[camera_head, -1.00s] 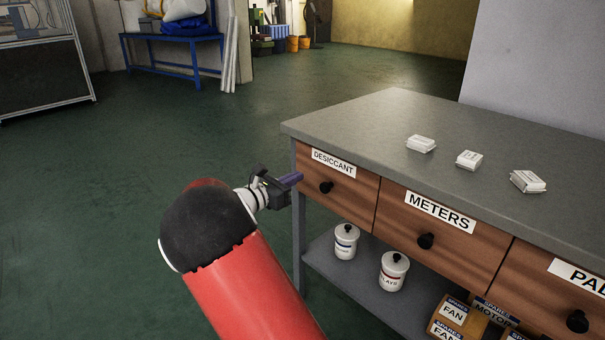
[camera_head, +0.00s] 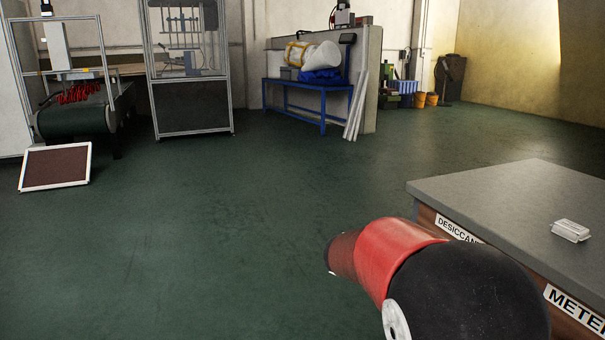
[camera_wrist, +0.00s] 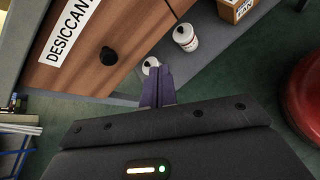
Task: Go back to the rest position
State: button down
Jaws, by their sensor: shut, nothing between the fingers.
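My gripper (camera_wrist: 157,86) shows in the wrist view with its two purple fingers pressed together and nothing between them. It is in front of the workbench, with the closed DESICCANT drawer (camera_wrist: 75,70) and its black knob to the upper left of the fingertips. In the head view my arm is at the lower right, beside the bench, and it hides the gripper there. The DESICCANT label (camera_head: 458,229) is partly covered by my arm.
White lidded jars (camera_wrist: 186,38) stand on the lower shelf. Open green floor (camera_head: 200,220) lies to the left. A blue bench (camera_head: 308,88) and a framed panel (camera_head: 55,167) stand farther off.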

jog(key=s+a+m+t+y, duration=0.1)
jog(key=s+a+m+y, duration=0.2)
jog(key=s, duration=0.4)
jog(key=s+a+r+m+t+y, duration=0.1)
jog(key=s+a+m+y, duration=0.3)
jog(key=s+m, duration=0.2)
jog(key=s+a+m+t+y, duration=0.1)
jog(key=s+a+m+y, duration=0.2)
jog(key=s, duration=0.6)
jog(key=m+y, duration=0.1)
jog(key=m, duration=0.1)
jog(key=shift+a+r+m+t+y, duration=0.2)
jog(key=shift+r+m+t+y, duration=0.1)
jog(key=shift+t, duration=0.1)
jog(key=shift+s, duration=0.1)
